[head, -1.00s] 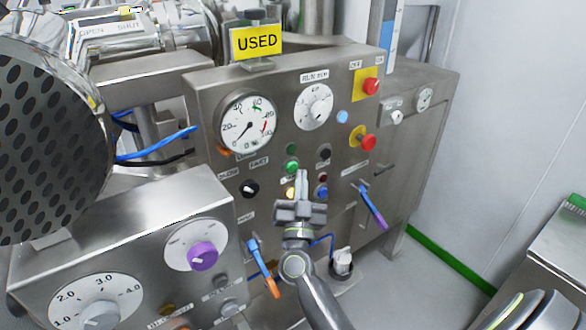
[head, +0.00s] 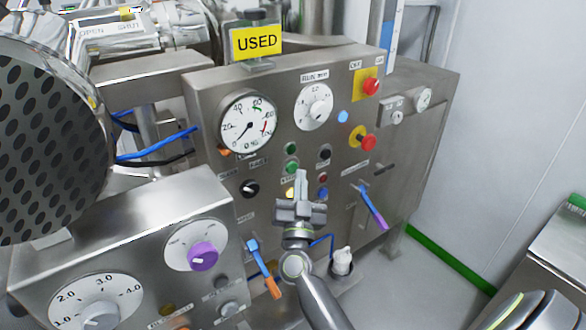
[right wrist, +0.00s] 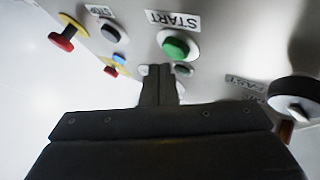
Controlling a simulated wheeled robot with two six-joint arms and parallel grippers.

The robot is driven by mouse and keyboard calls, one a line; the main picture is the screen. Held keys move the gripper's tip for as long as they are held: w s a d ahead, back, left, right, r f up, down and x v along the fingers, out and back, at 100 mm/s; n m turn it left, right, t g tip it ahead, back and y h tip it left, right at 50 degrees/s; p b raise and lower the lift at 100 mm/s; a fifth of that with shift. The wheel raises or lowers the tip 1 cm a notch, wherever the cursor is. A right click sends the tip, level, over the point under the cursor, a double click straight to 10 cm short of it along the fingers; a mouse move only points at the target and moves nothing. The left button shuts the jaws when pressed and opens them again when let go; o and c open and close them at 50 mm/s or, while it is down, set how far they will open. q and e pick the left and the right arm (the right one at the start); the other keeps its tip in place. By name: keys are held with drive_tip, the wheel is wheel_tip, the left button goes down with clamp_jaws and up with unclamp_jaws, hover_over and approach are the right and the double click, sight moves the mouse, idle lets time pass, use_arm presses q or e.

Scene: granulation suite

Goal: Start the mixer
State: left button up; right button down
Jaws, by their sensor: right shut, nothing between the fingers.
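The mixer's steel control panel (head: 215,110) fills the middle of the head view. A round green button (right wrist: 176,47) with a START label shows in the right wrist view, just beyond my fingertips. In the head view an upper green button (head: 291,148) and a lower green button (head: 291,166) sit one above the other; their labels are too small to read. My right gripper (head: 301,174) is shut and empty, with its fingertips beside the lower green button. I cannot tell whether they touch the panel. My left gripper is not in view.
A black button (right wrist: 113,32) labelled STOP is beside the START button. Red emergency knobs (head: 368,142) (head: 372,86) are to the right. A black selector knob (head: 250,188) is to the left. Blue-and-orange (head: 264,270) and blue-and-purple (head: 373,208) handles stick out lower down.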

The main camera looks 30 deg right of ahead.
drive_tip(key=shift+w, duration=0.4)
drive_tip(key=shift+w+a+p, duration=0.1)
drive_tip(key=shift+w+p, duration=0.25)
drive_tip(key=shift+w, duration=0.05)
idle(0.6)
drive_tip(key=shift+s, duration=0.15)
drive_tip(key=shift+s+p, duration=0.45)
drive_tip(key=shift+s, duration=0.3)
drive_tip(key=s, duration=0.1)
drive_tip(key=s+p, duration=0.1)
drive_tip(key=s, duration=0.3)
drive_tip(key=shift+d+p, duration=0.3)
